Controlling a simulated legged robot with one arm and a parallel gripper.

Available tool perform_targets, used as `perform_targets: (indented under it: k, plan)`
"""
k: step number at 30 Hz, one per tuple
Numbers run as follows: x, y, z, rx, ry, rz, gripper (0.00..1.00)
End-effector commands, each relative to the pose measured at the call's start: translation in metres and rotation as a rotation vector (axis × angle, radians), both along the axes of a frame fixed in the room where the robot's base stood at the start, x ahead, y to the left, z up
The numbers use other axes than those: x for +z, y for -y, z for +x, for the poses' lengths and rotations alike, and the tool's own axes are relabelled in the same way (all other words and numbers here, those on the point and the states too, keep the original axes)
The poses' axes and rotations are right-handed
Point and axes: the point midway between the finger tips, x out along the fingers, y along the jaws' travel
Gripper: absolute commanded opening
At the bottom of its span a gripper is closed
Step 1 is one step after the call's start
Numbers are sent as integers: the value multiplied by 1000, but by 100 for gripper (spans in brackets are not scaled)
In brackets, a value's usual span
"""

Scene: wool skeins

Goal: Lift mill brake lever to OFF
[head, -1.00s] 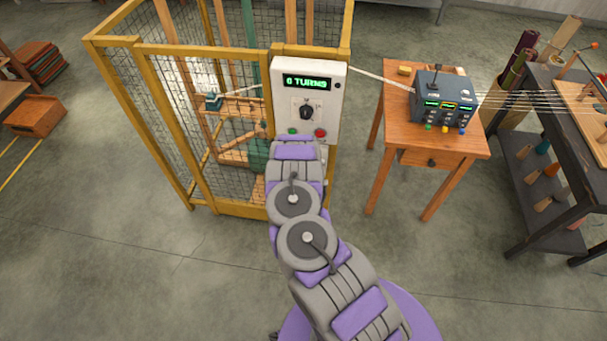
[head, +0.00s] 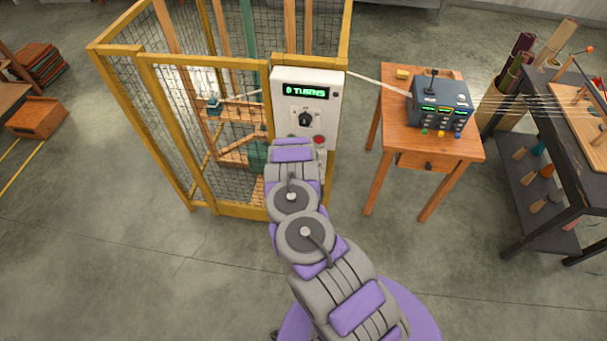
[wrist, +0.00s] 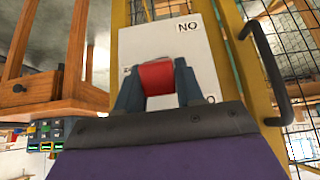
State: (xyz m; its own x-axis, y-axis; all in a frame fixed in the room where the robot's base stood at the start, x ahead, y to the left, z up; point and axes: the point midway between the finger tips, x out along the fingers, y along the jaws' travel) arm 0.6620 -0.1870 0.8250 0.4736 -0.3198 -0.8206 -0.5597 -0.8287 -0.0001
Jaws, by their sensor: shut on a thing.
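The white control panel (head: 330,100) is on the front of the yellow-framed mesh cage and carries a green "TURNS" display (head: 306,91). The brake lever shows in the wrist view as a red handle (wrist: 156,78) in front of a white plate (wrist: 150,37). An upside-down "ON" label (wrist: 186,27) is on that plate; a second label by the right finger is partly covered. My gripper (wrist: 157,84) is shut on the red handle, with one dark finger on each side. In the head view my own arm hides the gripper and lever.
The yellow-framed mesh cage (head: 150,52) surrounds machinery and stands beside my arm. A wooden table (head: 395,120) with a dark control box (head: 442,102) stands to the right. A black handle (wrist: 273,75) is close right in the wrist view. Open floor lies in front.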

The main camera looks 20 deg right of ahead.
Motion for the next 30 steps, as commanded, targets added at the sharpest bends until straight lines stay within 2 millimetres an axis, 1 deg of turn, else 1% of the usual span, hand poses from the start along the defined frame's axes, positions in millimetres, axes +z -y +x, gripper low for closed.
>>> perform_targets:
  k: [1,4,5,11,18,22,25,30]
  plan:
    - [3,0,4,3,9,-4,0]
    - [3,0,4,3,9,-4,0]
    - [3,0,4,3,9,-4,39]
    - [2,0,2,2,5,-2,58]
    - [1,0,0,1,3,-1,58]
    - [4,-1,-2,-1,1,0,58]
    - [11,-4,-6,-2,1,1,58]
    - [28,-12,-14,-1,3,3,58]
